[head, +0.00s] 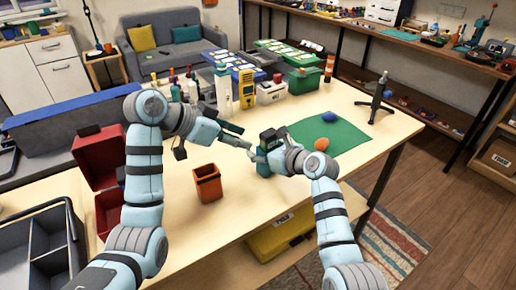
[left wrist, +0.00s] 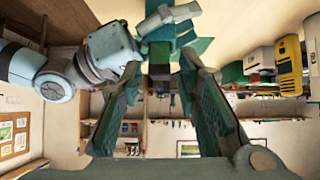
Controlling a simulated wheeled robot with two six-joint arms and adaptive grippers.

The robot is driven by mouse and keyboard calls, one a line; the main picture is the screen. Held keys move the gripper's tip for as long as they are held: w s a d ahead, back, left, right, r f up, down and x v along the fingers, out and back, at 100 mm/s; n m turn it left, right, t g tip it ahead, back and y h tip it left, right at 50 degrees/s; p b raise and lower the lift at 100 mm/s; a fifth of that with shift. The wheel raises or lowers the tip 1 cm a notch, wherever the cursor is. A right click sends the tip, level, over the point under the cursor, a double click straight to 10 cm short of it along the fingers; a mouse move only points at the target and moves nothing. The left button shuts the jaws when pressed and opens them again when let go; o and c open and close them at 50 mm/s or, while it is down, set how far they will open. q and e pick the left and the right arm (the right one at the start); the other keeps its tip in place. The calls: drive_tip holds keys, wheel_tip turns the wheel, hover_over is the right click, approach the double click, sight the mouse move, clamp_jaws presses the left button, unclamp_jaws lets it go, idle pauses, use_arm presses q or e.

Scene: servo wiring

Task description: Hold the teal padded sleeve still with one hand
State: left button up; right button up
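My left gripper (head: 246,143) reaches in from the left over the middle of the table. In the left wrist view its two dark green fingers (left wrist: 158,75) stand apart. A teal piece (left wrist: 160,55), which may be the padded sleeve, shows between or just beyond their tips. I cannot tell whether they touch it. My right gripper (head: 266,150) meets the left one from the right, close to its tips. A dark teal shape (head: 262,168) shows there, partly hidden by the right gripper. Whether the right fingers grip anything is not clear.
An orange open box (head: 207,183) stands in front of my left gripper. A red open toolbox (head: 97,170) is at the left. A green mat (head: 345,132) with a blue ball (head: 329,117) and an orange ball (head: 321,144) lies right. Bottles and a yellow meter (head: 244,85) stand behind.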

use_arm(q)
wheel_tip(320, 180, down, 3)
drive_tip(key=s+a, duration=0.1)
drive_tip(key=n+t+h, duration=0.1)
drive_tip(key=t+h, duration=0.1)
drive_tip(key=t, duration=0.1)
approach(264, 135)
drive_tip(key=x, duration=1.2)
clamp_jaws()
